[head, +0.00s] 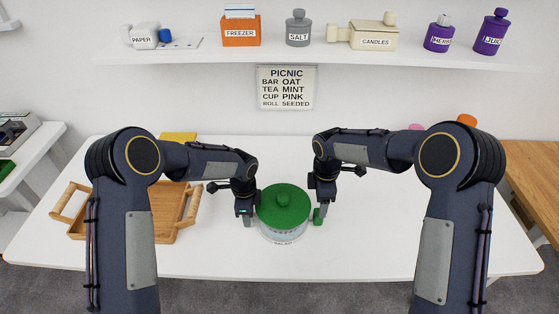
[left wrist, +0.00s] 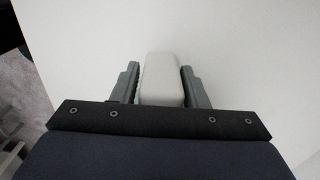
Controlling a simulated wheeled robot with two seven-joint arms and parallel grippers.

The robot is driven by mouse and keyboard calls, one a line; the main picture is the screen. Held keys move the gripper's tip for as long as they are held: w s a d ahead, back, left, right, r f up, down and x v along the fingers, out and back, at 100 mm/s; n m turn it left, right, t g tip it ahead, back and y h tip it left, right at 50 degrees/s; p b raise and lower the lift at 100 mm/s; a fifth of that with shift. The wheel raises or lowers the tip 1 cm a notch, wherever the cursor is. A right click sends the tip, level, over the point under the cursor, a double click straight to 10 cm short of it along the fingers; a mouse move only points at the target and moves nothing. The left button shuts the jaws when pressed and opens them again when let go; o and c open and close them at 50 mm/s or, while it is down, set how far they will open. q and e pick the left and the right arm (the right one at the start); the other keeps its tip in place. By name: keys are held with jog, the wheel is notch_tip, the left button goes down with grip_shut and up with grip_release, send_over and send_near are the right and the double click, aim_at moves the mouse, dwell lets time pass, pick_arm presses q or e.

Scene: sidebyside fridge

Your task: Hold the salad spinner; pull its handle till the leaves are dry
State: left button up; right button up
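The salad spinner (head: 283,236) stands upright on the white table between my grippers, with a green lid (head: 281,202) and a clear bowl. My left gripper (head: 246,219) is at its left side. My right gripper (head: 319,208) points down at the spinner's right side, at a small green handle (head: 318,217). Its fingers are too small and partly hidden to tell whether they are closed on the handle.
A wooden tray (head: 163,240) with raised handles lies left of the spinner, partly behind my left arm. A yellow item (head: 178,137) lies at the table's back edge. A shelf (head: 320,57) with labelled containers hangs above. The table front and right are mostly clear.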

pick_arm(q)
jog(key=o, duration=0.3)
jog(key=shift+o, duration=0.2)
jog(key=shift+w+r, duration=0.1)
jog(key=shift+r, duration=0.05)
notch_tip(320, 180, up, 12)
jog(key=shift+f, duration=0.1)
dwell(0.3)
